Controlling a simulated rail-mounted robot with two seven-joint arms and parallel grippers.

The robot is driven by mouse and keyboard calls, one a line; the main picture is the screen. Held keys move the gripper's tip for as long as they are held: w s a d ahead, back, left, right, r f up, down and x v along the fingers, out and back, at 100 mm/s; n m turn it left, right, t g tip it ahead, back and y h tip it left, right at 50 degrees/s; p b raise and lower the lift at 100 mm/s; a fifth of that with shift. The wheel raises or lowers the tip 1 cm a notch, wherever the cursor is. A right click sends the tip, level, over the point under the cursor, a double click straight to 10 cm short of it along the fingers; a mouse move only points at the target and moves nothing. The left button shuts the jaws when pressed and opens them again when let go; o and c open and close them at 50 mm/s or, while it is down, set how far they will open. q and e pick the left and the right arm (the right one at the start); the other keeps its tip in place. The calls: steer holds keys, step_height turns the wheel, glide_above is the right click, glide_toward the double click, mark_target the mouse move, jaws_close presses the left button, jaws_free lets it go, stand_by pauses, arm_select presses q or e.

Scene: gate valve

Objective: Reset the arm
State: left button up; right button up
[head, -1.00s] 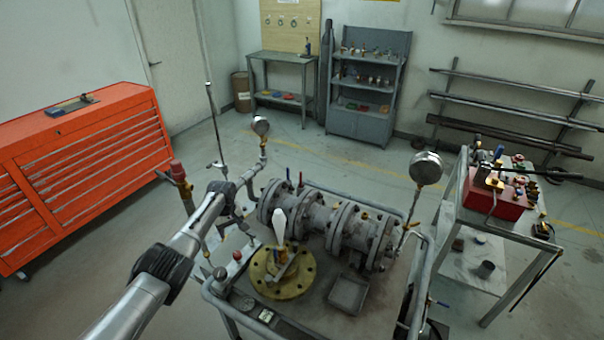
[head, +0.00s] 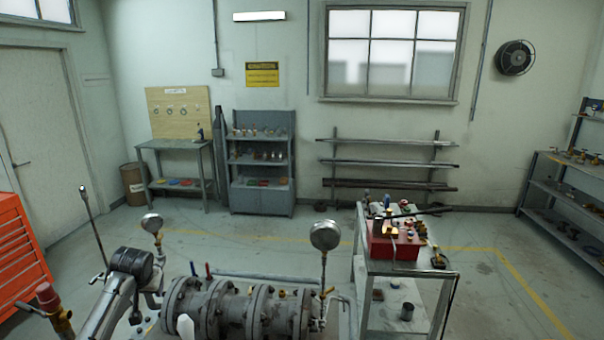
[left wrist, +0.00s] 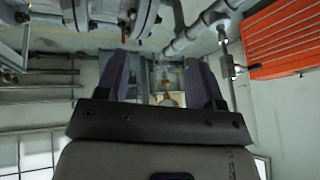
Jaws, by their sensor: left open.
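My left arm (head: 100,305) comes in at the bottom left of the head view, its dark joint (head: 130,262) beside the flanged valve pipe (head: 235,315). Its fingers cannot be made out clearly there. In the left wrist view my left gripper (left wrist: 157,82) shows two purple fingers standing wide apart with nothing between them. Beyond them the room appears upside down, with the flanges (left wrist: 145,18) above and apart from the fingers. A white handle (head: 185,325) shows at the bottom edge of the head view, cut off. My right gripper is not in view.
Two gauges (head: 325,235) (head: 152,222) and a thin rod (head: 92,210) stand up around the pipe. A side table (head: 450,290) with a red box (head: 392,245) is at right. A red cabinet (head: 18,255) is at left. The floor behind is open.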

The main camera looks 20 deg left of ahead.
arm_select(q)
steer(key=w+d+r+m+t, duration=0.1)
steer(key=d+r+m+t, duration=0.2)
steer(key=d+r, duration=0.4)
steer(key=s+d+f+m+t, duration=0.1)
steer(key=s+d+m+t, duration=0.3)
steer(key=d, duration=1)
steer(key=s+d+f+g+h, duration=0.1)
steer(key=s+d+f+h, duration=0.1)
steer(key=s+d+f, duration=0.65)
steer(key=s+d+f+g+h, duration=0.1)
steer(key=s+d+f, duration=0.3)
steer(key=s, duration=0.7)
steer(key=s+d+f+g+h, duration=0.1)
steer(key=s+d+f+g, duration=0.15)
steer(key=s+f, duration=0.6)
steer(key=s+d+f+g, duration=0.25)
steer(key=s+f, duration=0.25)
steer(key=s, duration=0.6)
step_height(320, 180, up, 20)
steer(key=p, duration=2)
steer(key=shift+w+a+r+g, duration=0.2)
steer(key=shift+a+g, duration=0.1)
steer(key=shift+a, duration=0.15)
